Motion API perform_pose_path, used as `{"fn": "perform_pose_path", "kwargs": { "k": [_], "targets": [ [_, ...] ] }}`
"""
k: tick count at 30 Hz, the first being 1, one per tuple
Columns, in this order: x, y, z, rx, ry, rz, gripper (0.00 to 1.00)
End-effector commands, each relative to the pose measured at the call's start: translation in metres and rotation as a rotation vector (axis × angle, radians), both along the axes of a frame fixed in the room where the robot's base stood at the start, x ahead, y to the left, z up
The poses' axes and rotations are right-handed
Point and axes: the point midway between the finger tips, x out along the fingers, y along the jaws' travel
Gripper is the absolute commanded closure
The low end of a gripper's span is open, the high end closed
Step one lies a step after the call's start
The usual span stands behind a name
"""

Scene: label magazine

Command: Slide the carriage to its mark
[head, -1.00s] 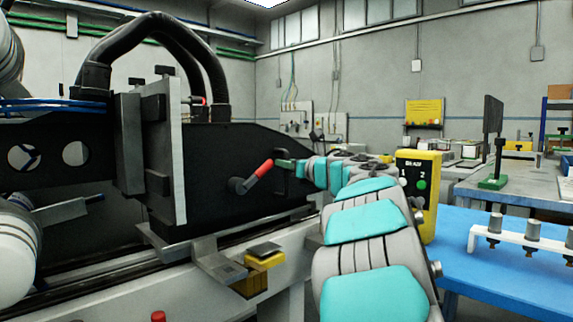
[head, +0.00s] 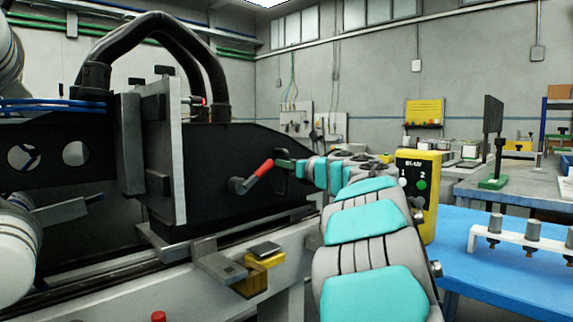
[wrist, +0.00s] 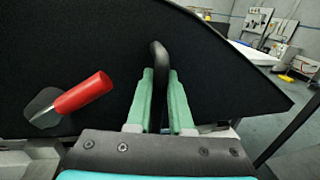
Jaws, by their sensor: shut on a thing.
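The carriage shows as a large black side panel (head: 215,150) over a rail (head: 100,272) in the head view, and the panel fills much of the wrist view (wrist: 220,55). A black bar handle (wrist: 158,52) stands out from it. My gripper (wrist: 160,95) has its two green fingers closed on this handle, one on each side. In the head view my gripper (head: 284,164) is small and the handle is mostly hidden. A lever with a red grip (head: 263,169) sits just left of my gripper. I cannot pick out the mark with certainty.
A grey bracket (head: 218,262) lies close to a yellow block (head: 265,259) at the rail's front. A yellow box with a green button (head: 421,184) stands right of my arm. A blue table (head: 490,255) with a white rack (head: 530,242) is at the right.

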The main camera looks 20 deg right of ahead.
Motion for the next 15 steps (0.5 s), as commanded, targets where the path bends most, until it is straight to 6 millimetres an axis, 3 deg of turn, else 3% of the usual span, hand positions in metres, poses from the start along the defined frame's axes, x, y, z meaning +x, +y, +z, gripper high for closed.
{"fn": "perform_pose_path", "kwargs": {
  "k": [7,15],
  "targets": [
    [0.002,-0.005,-0.001,0.0,0.001,-0.001,1.0],
    [0.013,-0.044,0.0,0.005,0.0,-0.012,1.0]
  ]
}}
